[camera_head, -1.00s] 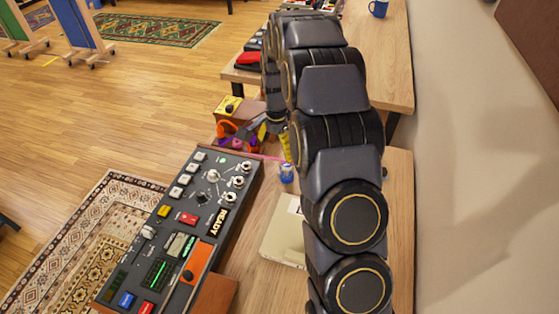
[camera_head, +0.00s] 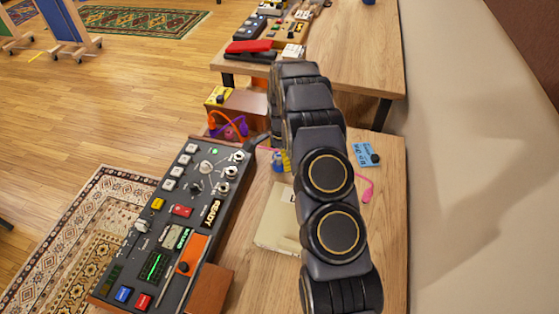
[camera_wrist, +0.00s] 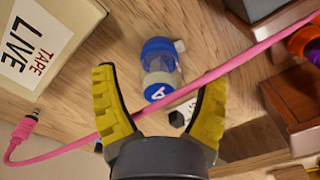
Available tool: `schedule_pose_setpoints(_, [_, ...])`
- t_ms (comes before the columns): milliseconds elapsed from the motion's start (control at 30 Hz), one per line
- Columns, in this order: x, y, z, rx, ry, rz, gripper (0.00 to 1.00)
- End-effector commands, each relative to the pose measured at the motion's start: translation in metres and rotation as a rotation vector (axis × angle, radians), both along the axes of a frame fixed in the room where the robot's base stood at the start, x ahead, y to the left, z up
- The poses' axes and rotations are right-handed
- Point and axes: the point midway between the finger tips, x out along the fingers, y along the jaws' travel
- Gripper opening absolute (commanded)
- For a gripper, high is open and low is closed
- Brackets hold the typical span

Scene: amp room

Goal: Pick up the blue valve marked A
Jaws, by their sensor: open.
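The blue valve marked A (camera_wrist: 160,70) is a small glass tube with a blue cap and a blue base bearing a white A. In the wrist view it stands out just beyond and between the yellow fingertips of my gripper (camera_wrist: 152,90), which is open and empty. In the head view only a small blue part of the valve (camera_head: 277,161) shows left of my arm. My gripper (camera_head: 284,160) is mostly hidden there behind the arm, with a bit of yellow showing.
A pink cable (camera_wrist: 240,60) crosses the wrist view close to the valve and fingers. A box labelled TAPE LIVE (camera_wrist: 45,45) lies at left. A control console (camera_head: 175,225) stands left of my arm.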

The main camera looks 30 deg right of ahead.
Motion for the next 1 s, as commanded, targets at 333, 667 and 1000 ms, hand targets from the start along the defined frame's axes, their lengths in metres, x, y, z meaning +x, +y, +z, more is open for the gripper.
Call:
schedule_pose_setpoints(333, [0.0,0.0,-0.005,0.0,0.0,0.0,0.38])
schedule_pose_setpoints(667, [0.0,0.0,-0.005,0.001,0.001,0.0,0.04])
schedule_pose_setpoints(1000, [0.001,0.0,0.011,0.0,-0.002,0.001,0.04])
